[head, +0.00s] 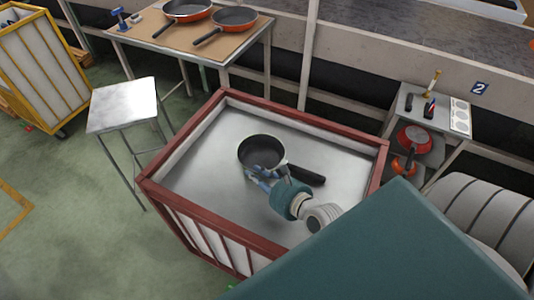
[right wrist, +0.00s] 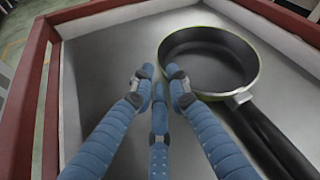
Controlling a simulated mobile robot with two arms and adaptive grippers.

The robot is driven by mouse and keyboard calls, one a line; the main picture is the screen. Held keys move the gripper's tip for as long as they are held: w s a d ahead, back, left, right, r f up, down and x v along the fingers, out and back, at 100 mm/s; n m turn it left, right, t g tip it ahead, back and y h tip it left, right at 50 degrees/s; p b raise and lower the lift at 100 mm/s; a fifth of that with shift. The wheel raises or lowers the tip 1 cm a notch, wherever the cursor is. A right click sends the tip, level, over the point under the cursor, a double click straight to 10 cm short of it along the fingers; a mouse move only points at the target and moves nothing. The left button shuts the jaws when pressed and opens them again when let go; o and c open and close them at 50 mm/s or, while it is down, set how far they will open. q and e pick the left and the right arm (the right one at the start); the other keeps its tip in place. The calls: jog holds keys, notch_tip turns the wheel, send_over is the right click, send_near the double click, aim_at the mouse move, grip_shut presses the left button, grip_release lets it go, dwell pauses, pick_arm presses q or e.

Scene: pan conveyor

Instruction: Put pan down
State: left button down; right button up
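A black pan (head: 262,151) with a dark handle (head: 306,176) rests on the grey metal floor of a red-rimmed crate (head: 300,119). My right gripper (head: 260,178) is inside the crate, low beside the pan's near side and handle. In the right wrist view the pan (right wrist: 213,58) lies right of the blue three-fingered gripper (right wrist: 159,90). The fingertips have small gaps between them and hold nothing. The right finger is close to the pan's rim; I cannot tell whether it touches. My left gripper is out of view.
A table (head: 167,50) at the back left holds two orange pans (head: 234,17). A metal stool (head: 124,106) stands left of the crate. A shelf (head: 410,97) at the right holds red pans (head: 414,138). The crate's left floor area is clear.

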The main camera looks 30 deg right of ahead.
jog(key=v, duration=0.6)
jog(key=shift+s+r, duration=0.15)
jog(key=shift+s, duration=0.15)
